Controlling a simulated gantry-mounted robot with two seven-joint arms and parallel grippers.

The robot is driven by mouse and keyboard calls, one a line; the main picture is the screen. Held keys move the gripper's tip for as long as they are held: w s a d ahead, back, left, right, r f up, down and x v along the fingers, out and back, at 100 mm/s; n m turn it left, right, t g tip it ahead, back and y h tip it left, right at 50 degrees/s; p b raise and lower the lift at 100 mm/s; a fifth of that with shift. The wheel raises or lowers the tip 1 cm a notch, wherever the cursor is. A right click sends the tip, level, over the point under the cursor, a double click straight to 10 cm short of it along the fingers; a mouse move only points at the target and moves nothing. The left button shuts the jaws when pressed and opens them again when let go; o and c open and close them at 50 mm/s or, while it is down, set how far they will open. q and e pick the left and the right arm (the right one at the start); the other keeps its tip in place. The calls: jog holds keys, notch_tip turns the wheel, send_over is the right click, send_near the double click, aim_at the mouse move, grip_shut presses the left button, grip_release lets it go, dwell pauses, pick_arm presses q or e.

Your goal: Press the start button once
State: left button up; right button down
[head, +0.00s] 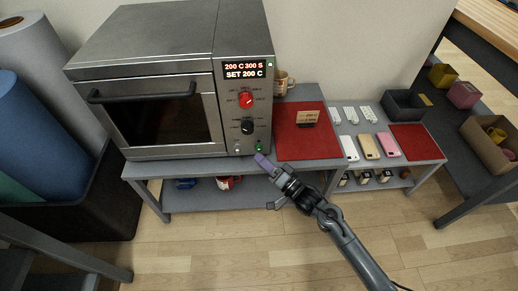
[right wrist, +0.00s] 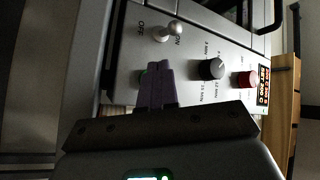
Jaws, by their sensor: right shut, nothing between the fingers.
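The grey oven-like press (head: 160,75) stands on a grey bench at the left, its door shut. Its display (head: 245,70) reads 200 C 300 S, SET 200 C. The green start button (head: 258,148) is low on the control panel; in the right wrist view its green edge (right wrist: 143,73) shows, mostly hidden by my fingers. My right gripper (head: 263,161) has purple fingers, shut and empty, just below and in front of the button; it also shows in the right wrist view (right wrist: 155,63). I cannot tell whether the tips touch the button. My left gripper is out of view.
A toggle switch (right wrist: 168,32), black knob (right wrist: 210,68) and red knob (right wrist: 245,79) sit near the button. A mug (head: 283,83) stands beside the press. A red mat (head: 305,147) and phone cases (head: 368,146) lie to the right. Floor in front is free.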

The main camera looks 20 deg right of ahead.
dwell(0.4)
jog(key=shift+w, duration=0.2)
jog(key=shift+w+d, duration=0.1)
jog(key=shift+w, duration=0.15)
jog(key=shift+w, duration=0.15)
dwell(0.8)
jog(key=shift+w+d, duration=0.15)
jog(key=shift+w, duration=0.1)
dwell(0.6)
jog(key=shift+s+r+p, duration=0.15)
jog(key=shift+s+p, duration=0.3)
jog(key=shift+p, duration=0.1)
jog(key=shift+s+a, duration=0.25)
jog(key=shift+s, duration=0.15)
